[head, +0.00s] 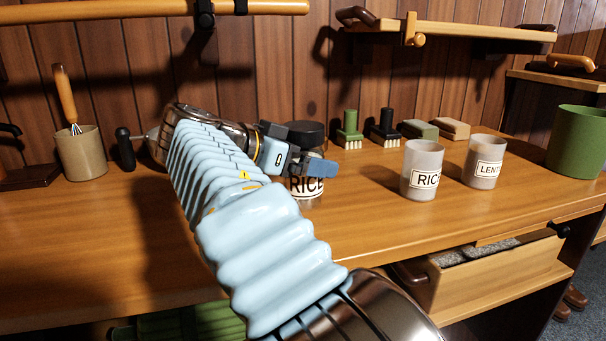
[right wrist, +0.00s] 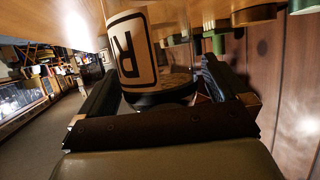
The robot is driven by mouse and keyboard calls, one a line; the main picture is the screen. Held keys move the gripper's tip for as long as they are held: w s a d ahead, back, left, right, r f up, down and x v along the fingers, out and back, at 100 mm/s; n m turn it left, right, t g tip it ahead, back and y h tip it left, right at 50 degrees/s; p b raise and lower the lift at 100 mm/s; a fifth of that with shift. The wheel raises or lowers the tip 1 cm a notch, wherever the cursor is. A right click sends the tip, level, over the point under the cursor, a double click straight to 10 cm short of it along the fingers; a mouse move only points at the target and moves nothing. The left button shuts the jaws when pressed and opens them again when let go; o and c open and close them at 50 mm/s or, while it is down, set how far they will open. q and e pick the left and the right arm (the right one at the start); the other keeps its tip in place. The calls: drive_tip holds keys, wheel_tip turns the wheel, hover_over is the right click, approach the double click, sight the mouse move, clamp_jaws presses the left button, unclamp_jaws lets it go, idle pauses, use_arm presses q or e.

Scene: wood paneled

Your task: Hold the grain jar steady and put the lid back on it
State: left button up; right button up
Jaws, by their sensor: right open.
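The grain jar (head: 307,187), labelled RICE, stands upright near the middle of the counter, partly hidden by my right gripper (head: 306,155). Its dark round lid (head: 306,134) shows at the top of the jar. In the right wrist view, the jar's label (right wrist: 134,50) and the lid (right wrist: 160,96) appear upside down between my open fingers. The lid appears to be at the jar's mouth, but I cannot tell whether it is fully seated. The fingers stand on either side with visible gaps. My left gripper is not in view.
White RICE (head: 421,160) and LENT (head: 484,152) containers stand to the right, with a green pot (head: 577,138) beyond. Small brushes (head: 349,130) and blocks stand behind. A beige crock (head: 80,155) with a whisk is at left. The front counter is clear beside my arm.

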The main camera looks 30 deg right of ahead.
sight(303, 139)
drive_tip(key=shift+c, duration=0.3)
drive_tip(key=c, duration=1.4)
drive_tip(key=shift+r, duration=0.15)
drive_tip(key=shift+r, duration=0.3)
wheel_tip(303, 139, up, 2)
drive_tip(key=shift+r+p, duration=0.25)
drive_tip(key=shift+p, duration=0.05)
drive_tip(key=s+a+r+b, duration=0.1)
drive_tip(key=s+r, duration=0.2)
drive_tip(key=s, duration=0.1)
drive_tip(key=s+a+r+b, duration=0.1)
drive_tip(key=s+a+r, duration=0.1)
drive_tip(key=s, duration=0.3)
drive_tip(key=s+a+r+b, duration=0.1)
drive_tip(key=s+r, duration=0.3)
drive_tip(key=shift+s+a+r, duration=0.15)
drive_tip(key=shift+a+r, duration=0.1)
drive_tip(key=shift+r, duration=0.1)
